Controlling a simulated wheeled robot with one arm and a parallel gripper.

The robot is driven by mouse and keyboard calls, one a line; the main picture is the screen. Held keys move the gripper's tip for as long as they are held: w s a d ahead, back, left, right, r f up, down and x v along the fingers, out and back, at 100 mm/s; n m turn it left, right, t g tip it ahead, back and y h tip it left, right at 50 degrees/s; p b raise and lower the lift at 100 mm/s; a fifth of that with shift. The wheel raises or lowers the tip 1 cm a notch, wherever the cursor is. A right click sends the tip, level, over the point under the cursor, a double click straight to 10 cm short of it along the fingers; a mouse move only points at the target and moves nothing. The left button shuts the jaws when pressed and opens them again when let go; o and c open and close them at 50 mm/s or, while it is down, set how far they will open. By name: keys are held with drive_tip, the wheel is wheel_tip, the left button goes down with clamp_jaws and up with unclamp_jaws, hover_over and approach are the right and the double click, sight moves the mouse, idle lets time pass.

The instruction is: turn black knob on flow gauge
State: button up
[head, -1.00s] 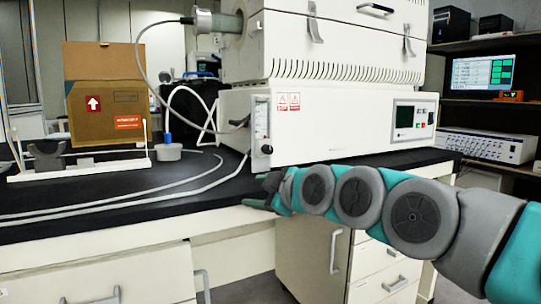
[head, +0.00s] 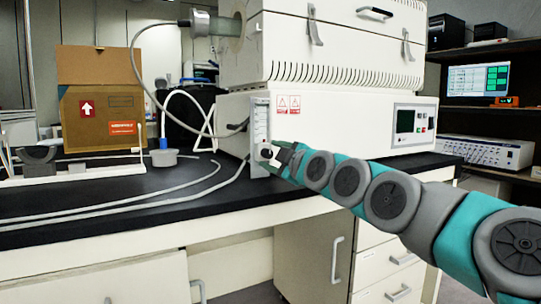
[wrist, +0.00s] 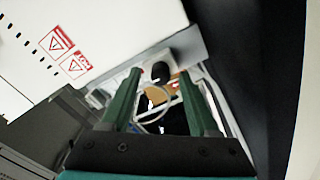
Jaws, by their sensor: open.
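The flow gauge (head: 260,118) is a narrow, pale upright panel on the left end of the white machine's front. Its small black knob (head: 265,153) is at the bottom of the panel. My gripper (head: 276,159) is beside the knob at about its height, partly covering that area. In the wrist view, the black knob (wrist: 160,72) shows in the gap between the two green fingertips of my open gripper (wrist: 161,80). Nothing is held. I cannot tell whether the fingers touch the knob or how far it lies between them.
The white machine (head: 330,135) stands on the black benchtop (head: 130,190). Grey hoses (head: 190,188) lie on the bench left of the gauge. A cardboard box (head: 103,115) and a white rack (head: 75,175) are farther left. Drawers (head: 385,260) are below the bench.

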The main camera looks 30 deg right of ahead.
drive_tip(key=shift+w, duration=0.55)
clamp_jaws()
